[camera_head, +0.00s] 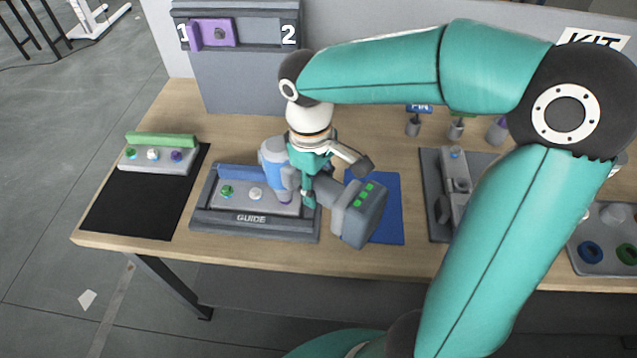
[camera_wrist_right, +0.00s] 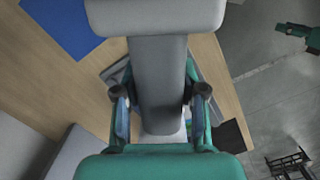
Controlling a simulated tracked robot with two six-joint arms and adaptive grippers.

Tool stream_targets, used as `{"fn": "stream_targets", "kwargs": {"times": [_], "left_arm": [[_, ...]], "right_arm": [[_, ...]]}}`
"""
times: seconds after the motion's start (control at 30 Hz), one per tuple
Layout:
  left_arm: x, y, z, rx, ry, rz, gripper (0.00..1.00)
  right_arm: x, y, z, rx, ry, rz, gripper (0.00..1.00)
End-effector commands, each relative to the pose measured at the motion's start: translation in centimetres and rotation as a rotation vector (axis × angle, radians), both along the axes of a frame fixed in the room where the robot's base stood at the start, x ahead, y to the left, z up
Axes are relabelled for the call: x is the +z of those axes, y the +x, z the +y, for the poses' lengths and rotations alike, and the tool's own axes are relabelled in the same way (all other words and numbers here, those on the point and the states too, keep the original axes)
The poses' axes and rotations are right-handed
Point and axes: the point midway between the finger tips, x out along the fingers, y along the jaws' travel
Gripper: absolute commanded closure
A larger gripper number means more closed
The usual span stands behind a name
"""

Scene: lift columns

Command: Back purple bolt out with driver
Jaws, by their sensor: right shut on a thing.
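My right gripper (camera_head: 308,182) is shut on the grey handle of a power driver. The driver has a blue body (camera_head: 274,160) and a dark grey battery pack (camera_head: 360,214) with green marks. In the right wrist view the grey handle (camera_wrist_right: 158,85) runs between the fingers (camera_wrist_right: 160,112). The driver's nose points down at the right end of a grey plate (camera_head: 240,203) in the GUIDE tray (camera_head: 250,228). A little purple shows at the nose; the purple bolt there is mostly hidden. A teal shape (camera_wrist_right: 295,35), perhaps my left gripper, is too small to read.
Green (camera_head: 226,190) and white (camera_head: 255,194) bolts sit left of the driver. A blue mat (camera_head: 388,215) and grey fixture (camera_head: 458,185) are at right. A panel (camera_head: 250,75) with a purple slider (camera_head: 218,33) stands behind.

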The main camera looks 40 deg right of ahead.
Motion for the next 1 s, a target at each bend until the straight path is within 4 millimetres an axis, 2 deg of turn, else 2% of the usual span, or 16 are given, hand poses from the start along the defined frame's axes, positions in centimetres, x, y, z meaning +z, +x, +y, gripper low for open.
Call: {"fn": "stream_targets", "kwargs": {"times": [1.0], "left_arm": [[-0.8, 0.0, 0.0, 0.0, 0.0, 0.0, 0.6]], "right_arm": [[-0.9, 0.1, 0.0, 0.001, -0.001, -0.002, 1.0]]}}
